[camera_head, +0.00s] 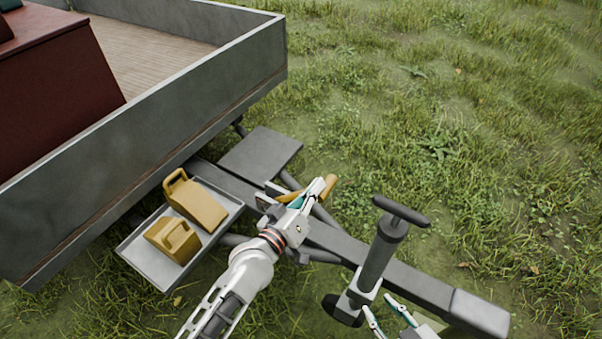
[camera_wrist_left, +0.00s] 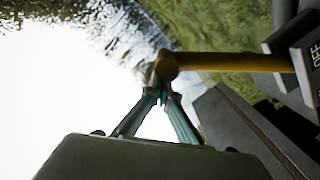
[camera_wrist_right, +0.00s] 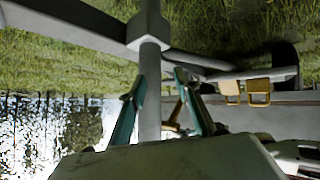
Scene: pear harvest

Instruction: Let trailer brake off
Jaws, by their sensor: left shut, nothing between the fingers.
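The brake lever has a yellow handle (camera_head: 328,187) above the drawbar; in the left wrist view the handle (camera_wrist_left: 225,62) runs across to a rounded end. Beside its base in that view is a dark bracket with an OFF label (camera_wrist_left: 312,56). My left gripper (camera_head: 317,190) is shut and empty, its fingertips (camera_wrist_left: 161,94) close together right at the handle's rounded end. Whether they touch it I cannot tell. My right gripper (camera_head: 383,309) is open near the foot of the jack; in the right wrist view the grey post (camera_wrist_right: 150,85) shows between its fingers (camera_wrist_right: 158,88).
The grey jack (camera_head: 385,245) with a crossbar handle stands on the drawbar (camera_head: 410,283). A tray (camera_head: 140,262) holds two yellow wheel chocks (camera_head: 197,203). The trailer bed (camera_head: 220,78) carries a dark red box (camera_head: 55,85). Grass to the right is open.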

